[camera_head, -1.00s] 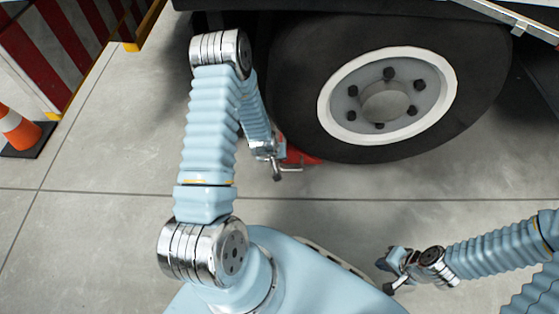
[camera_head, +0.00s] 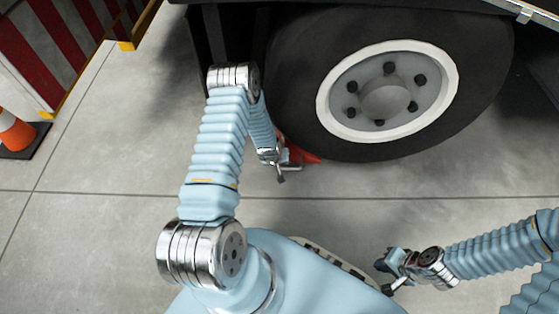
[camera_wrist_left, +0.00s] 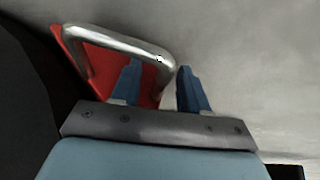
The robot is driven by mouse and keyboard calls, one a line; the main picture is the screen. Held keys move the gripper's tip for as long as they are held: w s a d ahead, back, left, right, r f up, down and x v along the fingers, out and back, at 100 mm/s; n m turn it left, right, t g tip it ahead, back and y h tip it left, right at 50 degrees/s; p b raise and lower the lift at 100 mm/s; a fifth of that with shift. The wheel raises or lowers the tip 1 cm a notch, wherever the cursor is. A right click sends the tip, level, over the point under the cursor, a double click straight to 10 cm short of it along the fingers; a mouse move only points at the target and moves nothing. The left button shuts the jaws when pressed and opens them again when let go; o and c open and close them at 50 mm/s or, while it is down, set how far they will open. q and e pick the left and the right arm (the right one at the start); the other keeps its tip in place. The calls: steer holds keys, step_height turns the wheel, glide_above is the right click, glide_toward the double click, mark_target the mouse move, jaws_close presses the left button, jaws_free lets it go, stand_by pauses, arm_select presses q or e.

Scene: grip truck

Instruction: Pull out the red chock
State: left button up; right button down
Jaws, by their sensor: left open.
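The red chock (camera_head: 303,155) sits on the floor against the lower left of the truck's tyre (camera_head: 400,150), partly hidden by my left arm. In the left wrist view the chock (camera_wrist_left: 88,65) carries a bent silver handle (camera_wrist_left: 115,42). My left gripper (camera_head: 281,172) is beside the chock. In the left wrist view its two blue fingers (camera_wrist_left: 160,78) are apart, with the right bend of the handle showing between them; contact cannot be told. My right gripper (camera_head: 386,277) is low over the floor, away from the chock, with nothing visible in it; its opening is unclear.
The truck's wheel (camera_head: 385,95) and dark underbody stand close beyond my left arm. An orange cone (camera_head: 14,132) stands at the far left by a red and white striped barrier (camera_head: 60,50). The concrete floor (camera_head: 110,140) between is clear.

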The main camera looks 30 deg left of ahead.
arm_select(q)
jaws_close()
stand_by(1.3)
